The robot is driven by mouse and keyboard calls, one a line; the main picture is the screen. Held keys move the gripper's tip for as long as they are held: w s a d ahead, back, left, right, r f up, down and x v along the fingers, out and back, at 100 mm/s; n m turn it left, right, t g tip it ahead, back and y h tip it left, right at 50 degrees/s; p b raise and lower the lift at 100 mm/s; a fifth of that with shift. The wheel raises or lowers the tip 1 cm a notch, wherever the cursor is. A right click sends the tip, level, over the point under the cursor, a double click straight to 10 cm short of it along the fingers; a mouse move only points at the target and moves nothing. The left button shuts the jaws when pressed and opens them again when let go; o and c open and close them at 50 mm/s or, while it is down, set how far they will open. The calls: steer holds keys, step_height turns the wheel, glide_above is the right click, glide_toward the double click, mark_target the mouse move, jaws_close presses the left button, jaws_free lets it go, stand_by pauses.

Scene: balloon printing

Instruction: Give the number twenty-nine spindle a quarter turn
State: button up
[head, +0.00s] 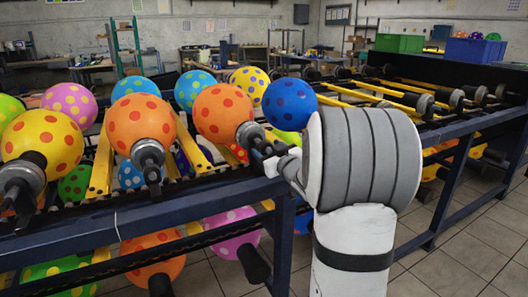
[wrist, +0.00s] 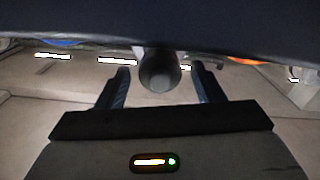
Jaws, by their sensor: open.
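Several spindles with spotted balloons line the rack in the head view. No spindle number is readable. My gripper (head: 274,160) is at the outer end of the spindle (head: 248,133) that carries an orange balloon with red dots (head: 222,110). The head view hides most of the fingers behind my white-grey wrist. In the wrist view my gripper (wrist: 160,68) is open, with one dark finger on each side of a round dark spindle end (wrist: 159,76). Gaps show on both sides, so the fingers are apart from it.
A dark blue rail (head: 150,210) runs along the front of the rack, below the spindles. Another spindle (head: 148,155) with an orange balloon stands to the left. More balloons hang on a lower row. Bare spindles (head: 455,97) lie to the right. The tiled floor (head: 460,245) is clear at right.

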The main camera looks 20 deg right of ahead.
steer(key=shift+w, duration=0.7)
steer(key=c, duration=0.9)
steer(key=shift+a, duration=0.2)
steer(key=shift+c, duration=0.4)
